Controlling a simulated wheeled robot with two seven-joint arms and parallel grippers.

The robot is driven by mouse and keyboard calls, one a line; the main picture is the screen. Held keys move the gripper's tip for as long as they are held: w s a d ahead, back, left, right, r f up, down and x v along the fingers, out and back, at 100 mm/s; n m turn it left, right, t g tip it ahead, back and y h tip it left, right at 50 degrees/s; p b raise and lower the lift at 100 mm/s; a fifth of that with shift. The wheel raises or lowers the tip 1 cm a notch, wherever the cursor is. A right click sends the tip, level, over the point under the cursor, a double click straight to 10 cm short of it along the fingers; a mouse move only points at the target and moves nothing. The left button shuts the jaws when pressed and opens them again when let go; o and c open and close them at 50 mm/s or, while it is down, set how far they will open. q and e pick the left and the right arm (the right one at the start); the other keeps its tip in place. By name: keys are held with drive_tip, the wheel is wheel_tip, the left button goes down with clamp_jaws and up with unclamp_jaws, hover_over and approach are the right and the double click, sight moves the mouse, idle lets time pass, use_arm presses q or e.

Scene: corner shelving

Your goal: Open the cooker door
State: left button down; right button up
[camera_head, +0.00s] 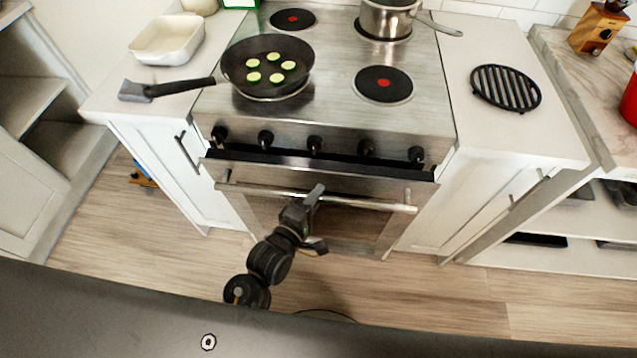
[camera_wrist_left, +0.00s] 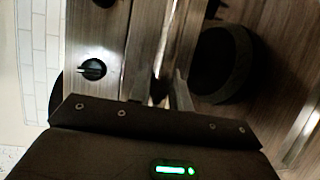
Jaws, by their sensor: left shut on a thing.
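The cooker (camera_head: 335,120) is a steel range with several black knobs on its front. Its oven door (camera_head: 270,178) has a long horizontal bar handle (camera_head: 370,203). A dark strip shows between the knob panel and the door's top edge, and the door looks slightly ajar, leaning out at the top. My left gripper (camera_head: 316,194) reaches up from below and is shut on the middle of the handle. In the left wrist view the handle (camera_wrist_left: 163,45) runs between the fingers (camera_wrist_left: 163,92). A knob (camera_wrist_left: 92,69) shows beside it. My right gripper is not in view.
A pot (camera_head: 385,18) stands at the back right. White cabinets (camera_head: 185,170) flank the cooker. Wooden floor (camera_head: 420,290) in front is clear.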

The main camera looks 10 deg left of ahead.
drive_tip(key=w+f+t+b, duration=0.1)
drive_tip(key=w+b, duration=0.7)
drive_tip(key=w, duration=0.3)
use_arm(q)
drive_tip(key=s+f+t+b, duration=0.1)
drive_tip(key=s+f, duration=0.3)
drive_tip(key=s, duration=0.5)
drive_tip(key=s+f+m+b, duration=0.1)
drive_tip(key=s+f, duration=0.4)
drive_tip(key=s, duration=0.4)
drive_tip(key=s+f+t+h+b, duration=0.1)
drive_tip(key=s+f, duration=0.3)
drive_tip(key=s, duration=0.5)
drive_tip(key=shift+s+f+t, duration=0.2)
drive_tip(key=shift+f+t, duration=0.05)
drive_tip(key=shift+t, duration=0.05)
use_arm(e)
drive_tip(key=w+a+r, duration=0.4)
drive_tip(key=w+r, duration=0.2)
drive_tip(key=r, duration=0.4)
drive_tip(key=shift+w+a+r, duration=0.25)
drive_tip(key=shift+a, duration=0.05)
